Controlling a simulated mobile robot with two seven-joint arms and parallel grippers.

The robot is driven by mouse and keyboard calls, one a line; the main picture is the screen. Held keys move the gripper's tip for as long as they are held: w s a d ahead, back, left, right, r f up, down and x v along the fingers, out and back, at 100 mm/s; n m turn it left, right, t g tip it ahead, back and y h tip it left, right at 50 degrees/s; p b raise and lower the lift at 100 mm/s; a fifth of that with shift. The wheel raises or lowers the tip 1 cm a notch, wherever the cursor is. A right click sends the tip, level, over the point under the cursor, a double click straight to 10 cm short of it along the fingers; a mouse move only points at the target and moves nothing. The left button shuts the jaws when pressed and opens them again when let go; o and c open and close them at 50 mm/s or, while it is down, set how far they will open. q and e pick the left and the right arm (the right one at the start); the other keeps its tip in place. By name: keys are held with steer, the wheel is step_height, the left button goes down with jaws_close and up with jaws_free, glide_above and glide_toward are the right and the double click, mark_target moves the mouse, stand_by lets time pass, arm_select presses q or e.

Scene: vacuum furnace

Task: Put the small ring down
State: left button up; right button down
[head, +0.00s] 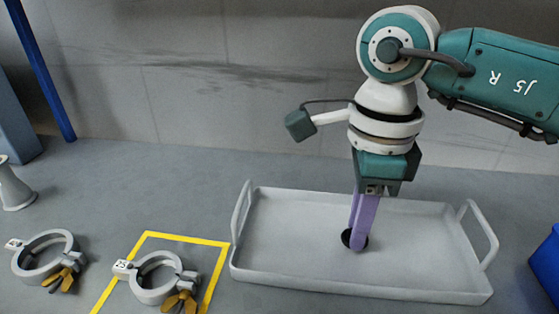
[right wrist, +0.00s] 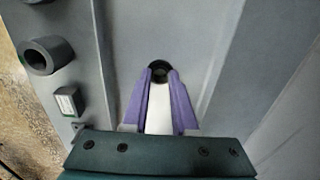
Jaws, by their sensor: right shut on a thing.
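The small ring (head: 347,238) is black and sits at the tips of my right gripper (head: 360,247), low over the floor of the light grey tray (head: 290,235). The purple fingers point down and are shut on it. In the right wrist view the ring (right wrist: 159,67) shows dark and round between the two fingertips (right wrist: 160,75). The fingers hide part of it in the head view. I cannot tell whether it touches the tray floor. My left gripper is in neither view.
The tray has raised handles at both ends. To its left, a metal clamp (head: 146,293) lies inside yellow tape (head: 190,238); another clamp (head: 28,275) lies farther left. A grey cone-shaped piece (head: 12,190) stands at the left edge. A blue bin (head: 547,262) is at right.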

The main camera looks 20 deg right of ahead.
steer(key=shift+f, duration=0.15)
steer(key=c, duration=0.7)
jaws_free()
steer(key=shift+w+r, duration=0.1)
steer(key=shift+r, duration=0.4)
step_height(320, 180, up, 12)
steer(key=shift+f, duration=0.25)
